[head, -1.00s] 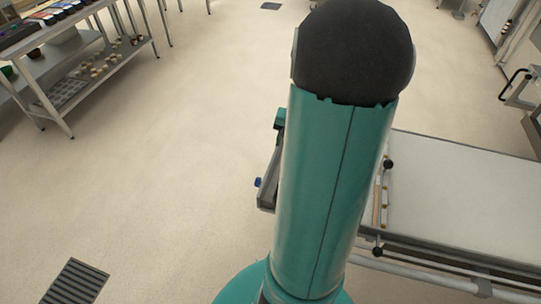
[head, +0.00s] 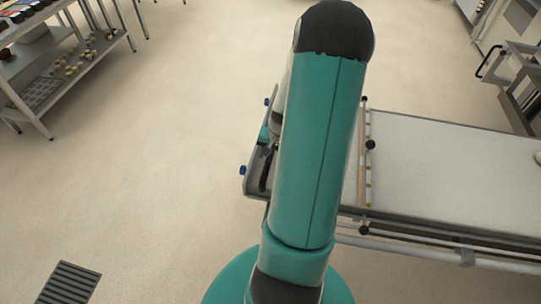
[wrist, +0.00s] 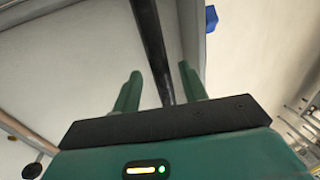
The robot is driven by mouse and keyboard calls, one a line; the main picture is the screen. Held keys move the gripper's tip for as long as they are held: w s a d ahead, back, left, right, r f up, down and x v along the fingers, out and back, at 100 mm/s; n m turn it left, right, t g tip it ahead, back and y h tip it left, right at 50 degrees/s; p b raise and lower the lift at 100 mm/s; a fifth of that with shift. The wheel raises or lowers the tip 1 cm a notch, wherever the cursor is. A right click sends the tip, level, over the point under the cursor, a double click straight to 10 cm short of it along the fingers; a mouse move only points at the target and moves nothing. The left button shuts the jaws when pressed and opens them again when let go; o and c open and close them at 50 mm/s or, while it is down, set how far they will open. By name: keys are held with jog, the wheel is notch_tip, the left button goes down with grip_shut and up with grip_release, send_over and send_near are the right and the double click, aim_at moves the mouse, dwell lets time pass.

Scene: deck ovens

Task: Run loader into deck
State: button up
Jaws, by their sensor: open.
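The loader (head: 440,165) is a long flat frame with a pale cloth top, lying at the right in the head view and running out of the picture. At its left end are a cross rail with dark knobs and, further left, a grey end piece with blue knobs (head: 242,170). My gripper (wrist: 160,88) shows in the wrist view with its two green fingers apart. A dark bar (wrist: 150,45) runs between the fingers, nearer the right one; I cannot tell whether either touches it. In the head view my arm hides most of the gripper and part of the loader's end.
A steel table with a lower shelf (head: 75,75) holding small items stands at the upper left. A floor drain (head: 70,283) is at the lower left. Metal equipment (head: 515,85) stands at the upper right. The floor in the left middle is clear. A pale round piece (head: 538,157) shows at the right edge.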

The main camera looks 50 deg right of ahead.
jog(key=shift+f, duration=0.4)
jog(key=shift+w, duration=0.1)
grip_shut()
